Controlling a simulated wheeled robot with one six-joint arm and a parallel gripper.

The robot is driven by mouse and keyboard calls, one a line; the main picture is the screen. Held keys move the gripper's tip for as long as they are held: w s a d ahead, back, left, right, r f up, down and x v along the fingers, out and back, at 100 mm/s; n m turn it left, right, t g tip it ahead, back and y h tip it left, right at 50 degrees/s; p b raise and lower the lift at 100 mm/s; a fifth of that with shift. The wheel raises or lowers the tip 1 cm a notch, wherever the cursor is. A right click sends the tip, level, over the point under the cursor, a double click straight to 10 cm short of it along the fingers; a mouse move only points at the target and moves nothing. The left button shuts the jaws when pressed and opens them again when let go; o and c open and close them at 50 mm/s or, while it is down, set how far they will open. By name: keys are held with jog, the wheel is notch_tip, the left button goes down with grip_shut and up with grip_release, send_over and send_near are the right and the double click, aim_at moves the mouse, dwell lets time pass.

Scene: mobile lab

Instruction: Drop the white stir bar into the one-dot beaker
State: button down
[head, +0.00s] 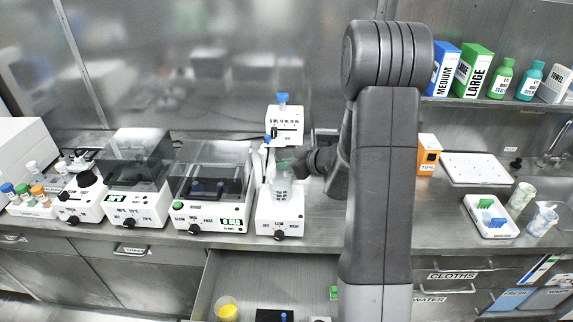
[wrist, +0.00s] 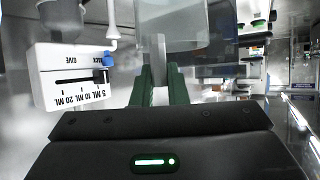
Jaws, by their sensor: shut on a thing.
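A clear beaker (head: 282,190) with faint markings stands upright on the white stirrer (head: 264,222); I cannot make out its dot mark. In the wrist view, which is upside down, a translucent wall that seems to be this beaker (wrist: 190,22) fills the top centre. My gripper (head: 287,163) is just above the beaker's rim. In the wrist view its green fingers (wrist: 158,80) are shut on a pale, narrow bar that looks like the white stir bar (wrist: 157,48). The bar's tip overlaps the beaker in the picture; I cannot tell if they touch.
A white dispenser (head: 284,128) with a blue knob stands close behind the beaker. Lidded machines (head: 210,190) stand to the left. A drawer (head: 258,275) is open below, with a yellow-filled vessel (head: 228,311) in it. A white tray (head: 491,228) lies at right.

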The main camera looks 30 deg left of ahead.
jog(key=shift+f, duration=0.1)
jog(key=c, duration=1.3)
grip_release()
jog(key=shift+c, duration=0.2)
jog(key=v, duration=1.4)
jog(key=shift+f, duration=0.1)
jog(key=x, duration=1.4)
jog(key=shift+a+r+p, duration=0.1)
jog(key=shift+r+p, duration=0.45)
jog(key=shift+p, duration=0.05)
jog(key=shift+r+p, duration=0.55)
jog(key=shift+f, duration=0.1)
